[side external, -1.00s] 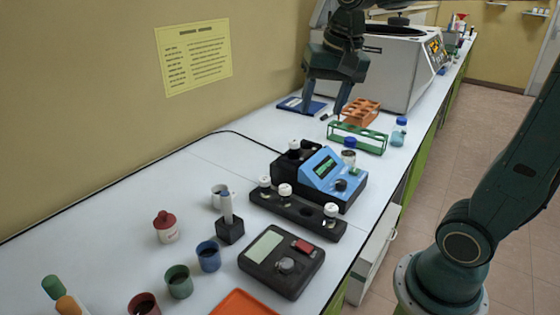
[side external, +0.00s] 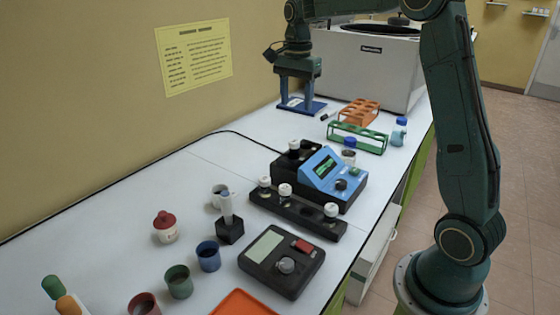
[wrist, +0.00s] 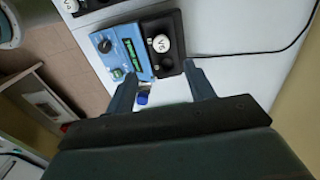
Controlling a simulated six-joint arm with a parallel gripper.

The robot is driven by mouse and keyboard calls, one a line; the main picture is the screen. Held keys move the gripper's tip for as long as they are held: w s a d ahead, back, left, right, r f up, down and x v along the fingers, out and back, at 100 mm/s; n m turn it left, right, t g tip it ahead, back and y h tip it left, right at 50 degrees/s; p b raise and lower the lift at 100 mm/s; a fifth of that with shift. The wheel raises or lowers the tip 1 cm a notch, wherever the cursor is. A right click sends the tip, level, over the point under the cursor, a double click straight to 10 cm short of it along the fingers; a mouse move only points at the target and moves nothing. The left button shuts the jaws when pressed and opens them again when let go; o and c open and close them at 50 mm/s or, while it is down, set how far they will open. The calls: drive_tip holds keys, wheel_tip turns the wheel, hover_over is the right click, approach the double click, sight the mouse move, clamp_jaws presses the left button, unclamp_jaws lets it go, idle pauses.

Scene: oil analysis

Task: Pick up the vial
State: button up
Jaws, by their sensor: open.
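Several vials with white caps are in view. One vial (side external: 294,146) stands in the black block behind the blue device; in the wrist view its cap (wrist: 161,43) reads V6. The others stand in the long black rack (side external: 305,217) in front of the device: a left vial (side external: 264,184), a middle vial (side external: 285,190) and a right vial (side external: 331,210). My gripper (side external: 296,100) is open and empty, fingers pointing down, at the back left near the wall, well apart from the vials. In the wrist view the fingers (wrist: 160,78) frame the area beside the block.
The blue device (side external: 329,175) has a screen. Behind it are a green rack (side external: 358,138), an orange rack (side external: 360,112) and a large white machine (side external: 365,65). A dark meter (side external: 281,258) and coloured cups stand in front. The bench left of the device is mostly clear.

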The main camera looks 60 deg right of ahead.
sight(294, 141)
drive_tip(key=shift+f, duration=4.3)
drive_tip(key=shift+f, duration=0.15)
drive_tip(key=shift+w+f, duration=0.15)
drive_tip(key=shift+f, duration=2.3)
drive_tip(key=shift+c, duration=0.4)
drive_tip(key=c, duration=1)
